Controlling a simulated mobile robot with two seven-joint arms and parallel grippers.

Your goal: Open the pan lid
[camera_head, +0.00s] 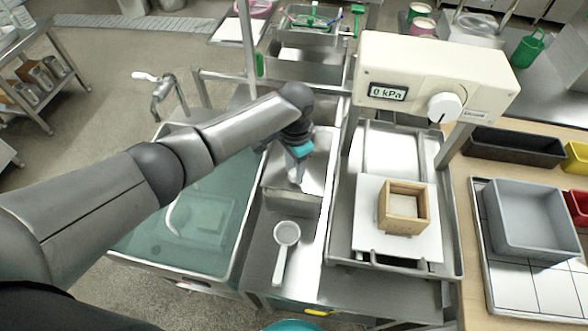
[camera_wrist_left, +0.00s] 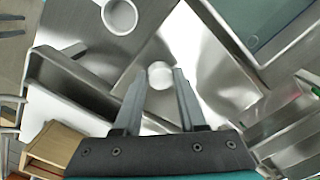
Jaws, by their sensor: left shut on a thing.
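The pan (camera_head: 291,201) is a rectangular steel vessel in the middle of the head view, in the metal counter right of the water basin. Its lid (camera_head: 317,163) is a shiny steel plate; it also shows in the left wrist view (camera_wrist_left: 205,50). My left gripper (camera_head: 296,176) points down at the lid. In the left wrist view its fingers (camera_wrist_left: 160,88) are shut on a pale round knob (camera_wrist_left: 160,75) on the lid. Whether the lid is raised is hard to tell. Only a teal piece, perhaps of my right gripper, shows at the bottom edge of the head view.
A white ladle (camera_head: 284,247) lies on the counter in front of the pan. A basin of greenish water (camera_head: 190,225) with a tap is at the left. A wooden box (camera_head: 404,207) stands on a white plate at the right, below a gauge unit (camera_head: 435,75) reading 0 kPa.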

